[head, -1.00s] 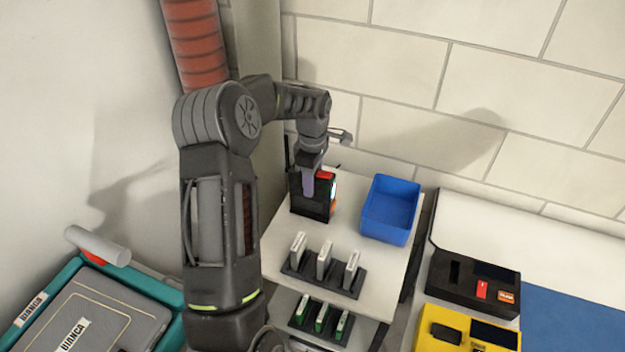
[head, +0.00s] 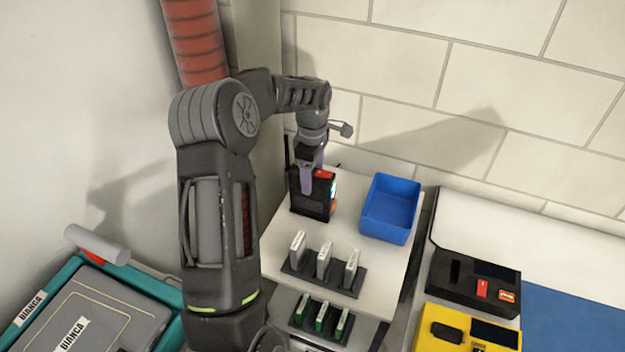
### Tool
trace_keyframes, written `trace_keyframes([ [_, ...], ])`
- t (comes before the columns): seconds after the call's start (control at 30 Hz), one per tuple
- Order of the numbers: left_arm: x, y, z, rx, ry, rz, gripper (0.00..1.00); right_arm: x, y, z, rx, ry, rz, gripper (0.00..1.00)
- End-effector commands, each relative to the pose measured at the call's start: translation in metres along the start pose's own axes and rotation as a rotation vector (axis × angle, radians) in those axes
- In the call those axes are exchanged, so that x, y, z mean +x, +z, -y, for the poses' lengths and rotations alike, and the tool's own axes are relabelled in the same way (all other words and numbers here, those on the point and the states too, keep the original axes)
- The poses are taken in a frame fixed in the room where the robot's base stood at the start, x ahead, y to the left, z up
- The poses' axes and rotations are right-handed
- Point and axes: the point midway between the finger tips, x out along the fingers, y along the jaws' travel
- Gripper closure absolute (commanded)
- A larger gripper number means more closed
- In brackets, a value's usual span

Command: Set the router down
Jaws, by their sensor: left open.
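The router is a black box (head: 312,203) with a red patch on top, small lights on its right side and a thin antenna at its left. It stands upright on the white shelf top (head: 377,262), near the back left. My left gripper (head: 307,188) reaches down over the router from above. Its jaws are open, with a purple-grey finger in front of the router's upper front face. The far finger is hidden. I cannot tell whether the finger touches the router. My right gripper is not in view.
A blue bin (head: 390,208) stands right of the router. A dark rack with several white modules (head: 324,262) is in front, and a lower rack with green modules (head: 321,318) is below. Black (head: 473,283) and yellow (head: 465,328) devices are at right. A teal case (head: 130,285) is at left.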

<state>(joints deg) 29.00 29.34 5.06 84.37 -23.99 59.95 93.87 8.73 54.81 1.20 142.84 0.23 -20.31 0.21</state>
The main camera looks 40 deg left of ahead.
Motion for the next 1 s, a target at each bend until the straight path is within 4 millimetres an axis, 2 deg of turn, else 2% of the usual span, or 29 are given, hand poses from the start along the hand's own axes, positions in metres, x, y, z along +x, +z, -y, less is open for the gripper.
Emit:
trace_keyframes([
  [0.3, -0.065, 0.000, -0.001, 0.001, 0.006, -0.001, 0.38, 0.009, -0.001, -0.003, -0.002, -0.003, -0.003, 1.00],
  [0.5, -0.095, 0.000, -0.001, 0.001, 0.003, 0.000, 0.38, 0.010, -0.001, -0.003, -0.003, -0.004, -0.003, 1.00],
  [0.63, -0.102, 0.000, 0.000, 0.001, 0.001, 0.000, 0.38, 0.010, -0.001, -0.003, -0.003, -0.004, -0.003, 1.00],
  [1.0, -0.102, 0.000, 0.000, 0.001, 0.000, 0.000, 0.38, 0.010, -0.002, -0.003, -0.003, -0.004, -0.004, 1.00],
])
